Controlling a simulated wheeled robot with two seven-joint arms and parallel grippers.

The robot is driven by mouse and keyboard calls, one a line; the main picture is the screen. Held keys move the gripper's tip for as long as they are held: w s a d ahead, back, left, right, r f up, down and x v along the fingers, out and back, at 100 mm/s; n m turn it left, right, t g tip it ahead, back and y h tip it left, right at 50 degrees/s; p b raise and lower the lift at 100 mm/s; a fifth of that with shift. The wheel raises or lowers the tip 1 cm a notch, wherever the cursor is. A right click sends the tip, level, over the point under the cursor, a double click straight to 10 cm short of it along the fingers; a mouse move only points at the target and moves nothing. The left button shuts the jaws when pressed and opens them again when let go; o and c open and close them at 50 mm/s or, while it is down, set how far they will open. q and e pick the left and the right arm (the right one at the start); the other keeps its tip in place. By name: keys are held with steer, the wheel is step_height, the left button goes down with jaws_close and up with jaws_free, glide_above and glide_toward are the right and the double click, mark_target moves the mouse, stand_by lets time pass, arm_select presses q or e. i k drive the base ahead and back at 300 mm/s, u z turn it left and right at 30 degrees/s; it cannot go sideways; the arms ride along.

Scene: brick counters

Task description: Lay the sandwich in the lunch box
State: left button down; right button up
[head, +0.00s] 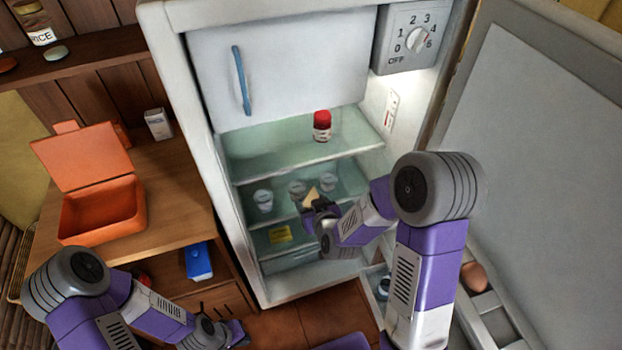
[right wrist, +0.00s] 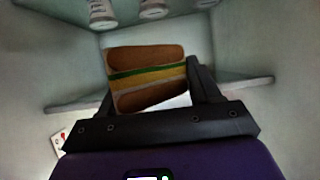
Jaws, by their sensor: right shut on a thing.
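The sandwich (head: 312,196) is inside the open fridge, in the jaws of my right gripper (head: 316,208). In the right wrist view the sandwich (right wrist: 146,68) shows brown bread with green and yellow filling between dark fingers. The orange lunch box (head: 103,212) stands with its lid raised on the wooden counter at left, and its inside looks empty. My left gripper (head: 238,334) is low in front of the counter, away from both. Its fingers are too small and dark to read.
White cups (head: 263,200) stand on the fridge shelf (head: 345,188) around my right gripper. A red-capped jar (head: 322,126) is on the shelf above. The fridge door (head: 545,150) is open at right.

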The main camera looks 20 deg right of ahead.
mark_target(118, 214)
steer(key=k, duration=1.05)
steer(key=u, duration=2.7)
steer(key=i, duration=1.7)
steer(key=z, duration=2.8)
steer(key=i, duration=0.4)
steer(key=u, duration=0.05)
